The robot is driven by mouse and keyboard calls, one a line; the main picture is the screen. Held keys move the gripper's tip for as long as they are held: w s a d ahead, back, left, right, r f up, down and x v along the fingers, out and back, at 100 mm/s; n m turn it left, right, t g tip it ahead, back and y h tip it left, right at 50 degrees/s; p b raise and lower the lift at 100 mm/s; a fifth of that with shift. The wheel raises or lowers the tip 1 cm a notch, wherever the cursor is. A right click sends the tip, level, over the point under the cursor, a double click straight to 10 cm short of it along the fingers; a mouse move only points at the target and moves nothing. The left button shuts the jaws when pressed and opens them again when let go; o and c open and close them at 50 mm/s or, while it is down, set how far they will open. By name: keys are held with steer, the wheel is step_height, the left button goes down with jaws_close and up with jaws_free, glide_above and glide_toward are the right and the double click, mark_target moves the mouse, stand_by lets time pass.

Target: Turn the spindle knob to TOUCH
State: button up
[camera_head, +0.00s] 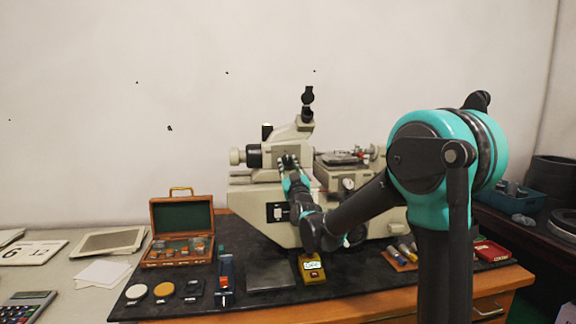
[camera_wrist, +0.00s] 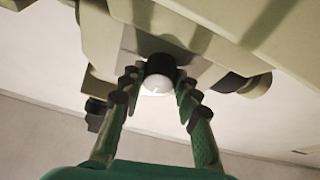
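The large beige machine (camera_head: 262,205) stands at the back of the bench. In the wrist view, a round knob (camera_wrist: 156,84) with a black body and a pale end face sticks out from the machine's underside or face; I take it for the spindle knob. A faint mark shows on its pale face, but no TOUCH label can be read. My gripper (camera_wrist: 158,92) is open, one finger on each side of the knob, with narrow gaps that look clear of it. In the head view, my gripper (camera_head: 288,165) is at the machine's front, and it hides the knob there.
On the dark mat are an open wooden case (camera_head: 181,229), round samples (camera_head: 163,290), a blue tool (camera_head: 226,277) and a yellow box (camera_head: 312,270) with a small display. A red box (camera_head: 491,251) lies at right. A calculator (camera_head: 26,307) is at lower left.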

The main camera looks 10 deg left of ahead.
steer(key=shift+c, duration=1.4)
steer(key=shift+m, duration=0.4)
steer(key=m+h, duration=0.1)
steer(key=m, duration=0.1)
steer(key=m+h, duration=0.2)
steer(key=m, duration=0.1)
steer(key=shift+a+t, duration=0.15)
steer(key=shift+t, duration=0.15)
steer(key=m+h, duration=0.1)
steer(key=m, duration=0.2)
steer(key=m+h, duration=0.2)
steer(key=m, duration=0.1)
steer(key=shift+s+a+r, duration=0.1)
steer(key=m+h, duration=0.1)
steer(key=m, duration=0.2)
steer(key=m+g+h, duration=0.1)
steer(key=m, duration=0.2)
steer(key=shift+r, duration=0.1)
steer(key=shift+r+m+g+h, duration=0.1)
steer(key=shift+m+g+h, duration=0.2)
steer(key=shift+m+g, duration=0.7)
steer(key=shift+m+g+h, duration=0.3)
steer(key=shift+m, duration=1.4)
